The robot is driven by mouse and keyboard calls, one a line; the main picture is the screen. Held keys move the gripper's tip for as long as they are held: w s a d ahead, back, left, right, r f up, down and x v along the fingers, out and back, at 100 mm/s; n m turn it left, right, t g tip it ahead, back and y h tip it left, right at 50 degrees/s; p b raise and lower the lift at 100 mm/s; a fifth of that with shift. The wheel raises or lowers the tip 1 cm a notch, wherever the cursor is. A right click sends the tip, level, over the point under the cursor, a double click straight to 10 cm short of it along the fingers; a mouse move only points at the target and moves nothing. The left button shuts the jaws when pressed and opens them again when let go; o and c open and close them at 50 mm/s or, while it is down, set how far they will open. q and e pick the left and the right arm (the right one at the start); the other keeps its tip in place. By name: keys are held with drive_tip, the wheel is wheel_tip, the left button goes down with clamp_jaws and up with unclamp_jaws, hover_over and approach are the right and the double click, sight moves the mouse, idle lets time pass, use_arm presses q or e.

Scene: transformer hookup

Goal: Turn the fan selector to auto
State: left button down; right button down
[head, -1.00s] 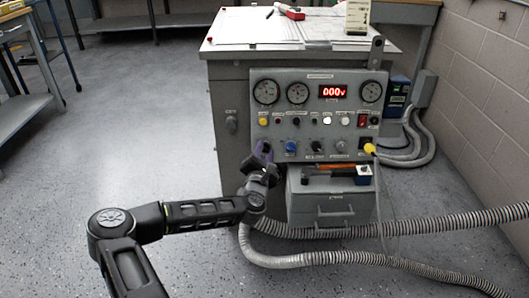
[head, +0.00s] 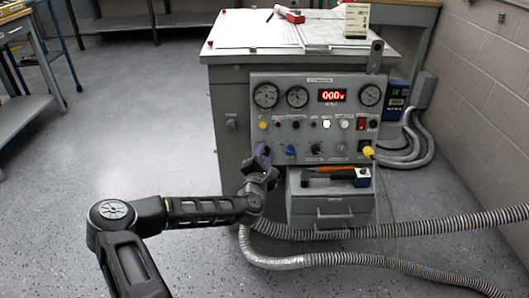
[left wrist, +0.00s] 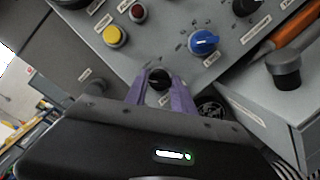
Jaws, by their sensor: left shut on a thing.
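A grey control panel (head: 340,110) stands on the front of the cabinet, with a row of selector knobs low on it. My left gripper (head: 262,153) is at the lower left of this row. In the left wrist view its purple fingers (left wrist: 160,95) are shut on a small black knob (left wrist: 157,78), one finger on each side. A blue knob (left wrist: 203,42) sits to the right of it, apart from the fingers, and shows in the head view (head: 291,150) too. The knob labels are too small to read, so I cannot tell which is the fan selector. My right gripper is not in view.
A yellow button (left wrist: 115,36) and a red button (left wrist: 138,12) sit above the held knob. Below the panel, an orange-handled tool (head: 325,169) lies on a grey drawer box (head: 330,205). Ribbed hoses (head: 400,228) run along the floor.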

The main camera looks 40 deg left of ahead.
use_arm(q)
drive_tip(key=m+p, duration=0.2)
drive_tip(key=m, duration=0.1)
drive_tip(key=m+h+p, duration=0.1)
drive_tip(key=shift+r, duration=0.25)
drive_tip(key=shift+f+m+g+p, duration=0.15)
drive_tip(key=shift+m+g+p, duration=0.5)
drive_tip(key=shift+m, duration=1.05)
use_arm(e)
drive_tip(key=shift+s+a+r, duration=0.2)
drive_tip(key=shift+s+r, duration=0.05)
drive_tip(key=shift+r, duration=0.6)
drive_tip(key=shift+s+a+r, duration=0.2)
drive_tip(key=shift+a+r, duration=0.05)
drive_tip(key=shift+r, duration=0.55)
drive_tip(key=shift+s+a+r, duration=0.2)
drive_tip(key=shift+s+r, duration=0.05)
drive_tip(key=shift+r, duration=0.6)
use_arm(q)
drive_tip(key=shift+h, duration=0.3)
drive_tip(key=c, duration=1.1)
unclamp_jaws()
